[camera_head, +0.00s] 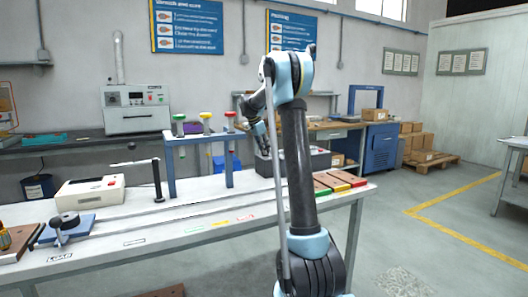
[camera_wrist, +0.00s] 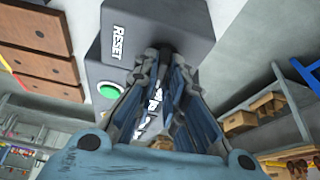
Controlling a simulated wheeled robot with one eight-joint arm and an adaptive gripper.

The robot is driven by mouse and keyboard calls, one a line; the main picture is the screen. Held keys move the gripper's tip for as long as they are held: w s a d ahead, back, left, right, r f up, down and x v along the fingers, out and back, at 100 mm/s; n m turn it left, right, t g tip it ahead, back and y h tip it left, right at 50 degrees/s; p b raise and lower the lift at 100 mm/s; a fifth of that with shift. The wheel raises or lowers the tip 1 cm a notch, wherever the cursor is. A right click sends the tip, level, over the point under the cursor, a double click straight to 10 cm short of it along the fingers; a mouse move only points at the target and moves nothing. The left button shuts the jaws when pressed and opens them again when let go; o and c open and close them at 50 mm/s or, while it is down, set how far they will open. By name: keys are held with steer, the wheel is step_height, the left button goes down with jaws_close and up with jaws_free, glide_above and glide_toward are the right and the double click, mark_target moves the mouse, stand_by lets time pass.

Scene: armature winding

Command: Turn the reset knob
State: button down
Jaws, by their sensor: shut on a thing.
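The dark grey reset box (camera_wrist: 185,18) fills the upper middle of the wrist view, with a white RESET label and a round green button (camera_wrist: 111,91). The dark reset knob (camera_wrist: 166,47) shows only in small part between the fingertips. My gripper (camera_wrist: 165,60) is shut on it, and its fingers hide most of the knob and some lettering below. In the head view, my gripper (camera_head: 266,150) reaches down to the left end of the box (camera_head: 318,160) on the bench. My arm hides part of the box there.
The long white bench (camera_head: 140,246) carries a blue frame (camera_head: 198,137) with coloured knobs, a cream device (camera_head: 90,190), a blue clamp (camera_head: 67,228) and brown bins (camera_head: 340,181) with coloured fronts. Open floor lies to the right, with cardboard boxes (camera_head: 425,157) behind.

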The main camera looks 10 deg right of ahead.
steer(key=shift+f, duration=0.1)
steer(key=c, duration=1.7)
jaws_free()
steer(key=shift+o, duration=0.2)
steer(key=v, duration=1.1)
steer(key=shift+r, duration=0.45)
steer(key=shift+a, duration=0.1)
